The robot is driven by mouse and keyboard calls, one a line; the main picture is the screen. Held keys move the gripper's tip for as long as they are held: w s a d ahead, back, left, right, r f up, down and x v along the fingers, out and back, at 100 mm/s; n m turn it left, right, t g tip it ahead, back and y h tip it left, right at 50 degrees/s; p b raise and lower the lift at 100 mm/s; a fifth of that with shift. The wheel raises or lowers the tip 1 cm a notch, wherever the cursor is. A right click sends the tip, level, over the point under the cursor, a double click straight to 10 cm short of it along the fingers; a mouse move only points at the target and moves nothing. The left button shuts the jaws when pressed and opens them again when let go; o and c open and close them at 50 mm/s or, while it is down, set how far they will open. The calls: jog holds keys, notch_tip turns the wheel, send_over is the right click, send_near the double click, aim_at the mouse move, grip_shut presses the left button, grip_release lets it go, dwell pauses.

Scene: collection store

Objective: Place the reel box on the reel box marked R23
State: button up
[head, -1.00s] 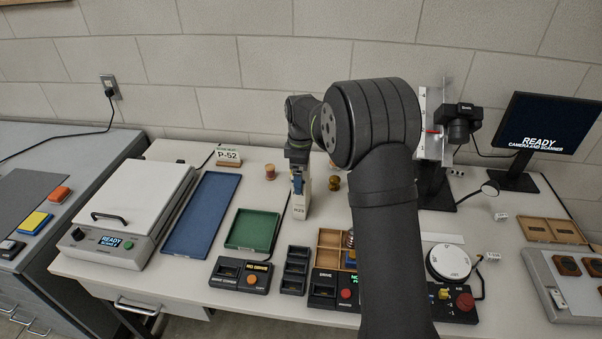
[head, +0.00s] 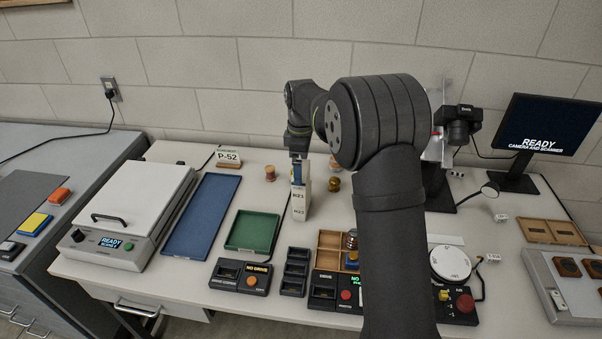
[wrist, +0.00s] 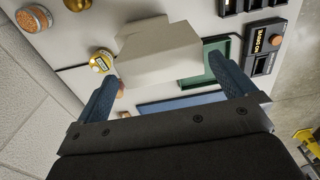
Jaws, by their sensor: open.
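Two pale reel boxes stand stacked on the white bench in the head view. The upper reel box (head: 299,195) carries a label that seems to read R21. It rests on the reel box marked R23 (head: 299,213). My gripper (head: 297,178) is at the top of the stack. In the wrist view my open gripper (wrist: 162,68) has its blue fingers spread apart, with a gap on each side of a pale box (wrist: 165,45) beyond the fingertips.
A green tray (head: 231,231) and a blue tray (head: 179,232) lie left of the stack. Small round items, including a brass one (head: 334,184), stand close at its right and behind. A wooden divided tray (head: 328,262) is in front. A P-52 sign (head: 229,154) stands behind.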

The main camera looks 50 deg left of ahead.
notch_tip(320, 180, up, 8)
jog(key=shift+f, duration=0.25)
notch_tip(320, 180, down, 12)
jog(key=shift+f, duration=0.15)
notch_tip(320, 180, up, 2)
jog(key=shift+r, duration=1.1)
jog(key=shift+f, duration=0.15)
